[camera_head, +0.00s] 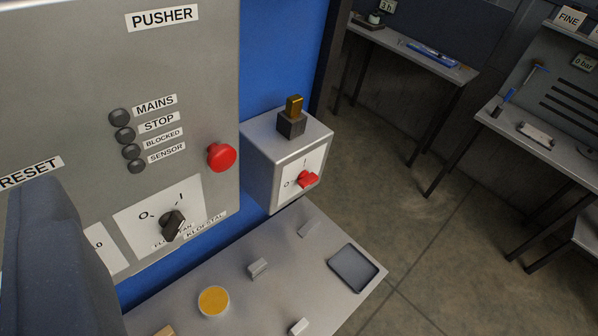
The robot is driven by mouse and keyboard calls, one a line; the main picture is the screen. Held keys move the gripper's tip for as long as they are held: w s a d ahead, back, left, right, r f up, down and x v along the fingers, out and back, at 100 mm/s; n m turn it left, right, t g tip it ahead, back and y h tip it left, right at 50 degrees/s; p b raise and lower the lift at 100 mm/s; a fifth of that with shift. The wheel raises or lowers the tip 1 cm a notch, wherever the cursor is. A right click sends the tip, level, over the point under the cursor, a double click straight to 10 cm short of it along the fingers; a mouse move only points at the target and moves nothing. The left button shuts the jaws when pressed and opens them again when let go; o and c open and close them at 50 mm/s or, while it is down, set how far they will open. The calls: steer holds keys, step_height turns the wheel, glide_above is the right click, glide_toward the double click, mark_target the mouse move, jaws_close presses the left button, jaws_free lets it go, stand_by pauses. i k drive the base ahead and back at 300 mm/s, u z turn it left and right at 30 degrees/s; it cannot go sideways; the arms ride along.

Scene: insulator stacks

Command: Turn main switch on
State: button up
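A red rotary switch (307,179) sits on a white plate on the front of a small grey box (268,160). An O mark shows to its left; its exact setting is hard to read. A black rotary knob (173,224) is on the grey PUSHER panel (60,90), between O and I marks, its pointer toward the upper right. No label naming a main switch is readable. A dark grey part (55,250), seemingly of my gripper, fills the lower left, apart from both switches in the picture. Its fingertips are not distinguishable, so its opening cannot be told.
A red push button (222,157) and several dark lamps, one labelled MAINS (120,117), are on the panel. A black block with a yellow top (293,106) stands on the box. Below, a grey shelf (235,310) holds small blocks, a yellow disc and a dark tray (354,268).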

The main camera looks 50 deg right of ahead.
mark_target(305, 179)
steer(key=u, duration=1.15)
steer(key=k, duration=1.35)
steer(key=z, duration=1.1)
steer(key=i, duration=1)
steer(key=u, duration=0.05)
